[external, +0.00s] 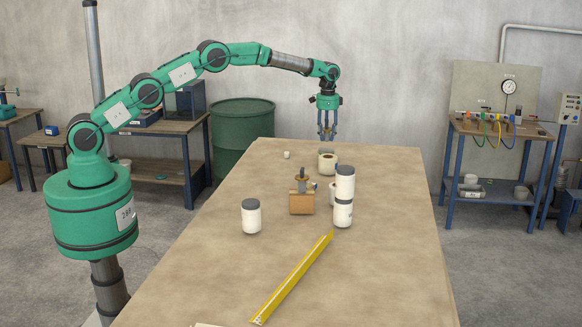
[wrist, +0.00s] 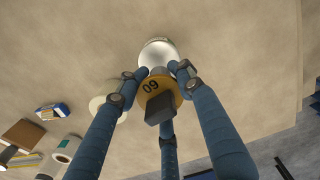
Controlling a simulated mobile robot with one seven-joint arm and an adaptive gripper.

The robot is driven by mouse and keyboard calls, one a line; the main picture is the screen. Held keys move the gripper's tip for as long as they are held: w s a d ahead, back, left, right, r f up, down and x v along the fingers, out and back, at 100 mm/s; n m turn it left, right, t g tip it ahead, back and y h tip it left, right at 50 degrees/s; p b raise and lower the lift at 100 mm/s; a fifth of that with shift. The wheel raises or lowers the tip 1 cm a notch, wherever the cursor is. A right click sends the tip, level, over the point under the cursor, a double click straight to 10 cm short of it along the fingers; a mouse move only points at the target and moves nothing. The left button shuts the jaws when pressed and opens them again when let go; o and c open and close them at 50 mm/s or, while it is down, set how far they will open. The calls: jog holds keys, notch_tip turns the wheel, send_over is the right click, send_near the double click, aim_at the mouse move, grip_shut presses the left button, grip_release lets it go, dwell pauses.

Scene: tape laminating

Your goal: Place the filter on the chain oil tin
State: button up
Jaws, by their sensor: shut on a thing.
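My gripper (external: 327,125) hangs fingers down above the far part of the table, apart from everything on it. In the wrist view its blue fingers (wrist: 164,75) are closed around an orange-faced thing with dark digits (wrist: 158,96), which seems to be the filter. A dark fingertip covers part of it. A shiny pale round shape (wrist: 158,52) shows just beyond; I cannot tell whether it belongs to the held thing. White tins with dark ends stand on the table: one alone (external: 250,216), two stacked (external: 344,198). I cannot read which is the chain oil tin.
A cream roll-like can (external: 327,162) stands below my gripper. The table's (external: 400,240) right side is clear.

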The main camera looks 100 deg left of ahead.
jog(key=shift+f+p, duration=0.3)
jog(key=shift+f, duration=1.4)
jog(key=shift+f, duration=0.15)
jog(key=o, duration=1.3)
jog(key=shift+c, duration=0.2)
notch_tip(320, 180, up, 12)
jog(key=shift+r+b, duration=0.15)
jog(key=shift+b, duration=0.4)
